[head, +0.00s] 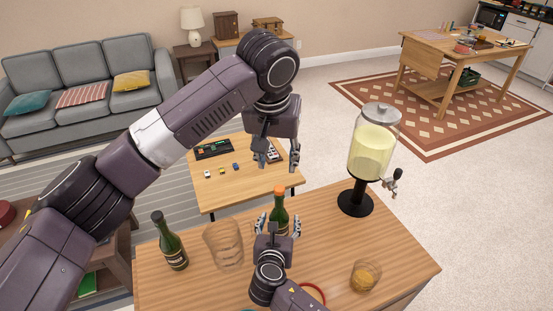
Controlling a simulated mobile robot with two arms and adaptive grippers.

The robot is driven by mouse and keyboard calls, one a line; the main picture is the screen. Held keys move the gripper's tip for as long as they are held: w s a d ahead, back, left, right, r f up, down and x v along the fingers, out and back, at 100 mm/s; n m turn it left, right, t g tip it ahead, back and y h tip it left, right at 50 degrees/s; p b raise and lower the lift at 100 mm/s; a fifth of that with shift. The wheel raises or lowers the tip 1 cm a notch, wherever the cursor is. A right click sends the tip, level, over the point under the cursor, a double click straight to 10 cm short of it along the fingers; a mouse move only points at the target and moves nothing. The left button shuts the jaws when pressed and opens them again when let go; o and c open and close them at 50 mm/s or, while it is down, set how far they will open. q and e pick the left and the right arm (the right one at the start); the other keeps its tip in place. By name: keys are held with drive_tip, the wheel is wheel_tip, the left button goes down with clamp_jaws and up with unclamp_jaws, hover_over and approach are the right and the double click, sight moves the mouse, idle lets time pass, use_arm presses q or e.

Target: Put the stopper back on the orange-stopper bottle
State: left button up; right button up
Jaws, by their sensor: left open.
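The orange stopper (279,190) shows at the mouth of a dark green bottle (279,212); I cannot tell how firmly it is seated. The bottle stands upright on the wooden counter, its lower part hidden by my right gripper. My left gripper (266,164) points down, open and empty, above and slightly left of the stopper, apart from it. My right gripper (279,224) is low at the bottle, with a finger on either side of its body. I cannot tell whether those fingers touch the glass.
A second dark bottle (170,242) and a clear glass pitcher (223,244) stand on the counter (325,250) to the left. A drink dispenser (374,150) stands at the right back, and a glass with amber drink (365,277) at the right front. Between them the counter is clear.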

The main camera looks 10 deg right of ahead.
drive_tip(key=shift+r, duration=0.1)
drive_tip(key=v, duration=1.2)
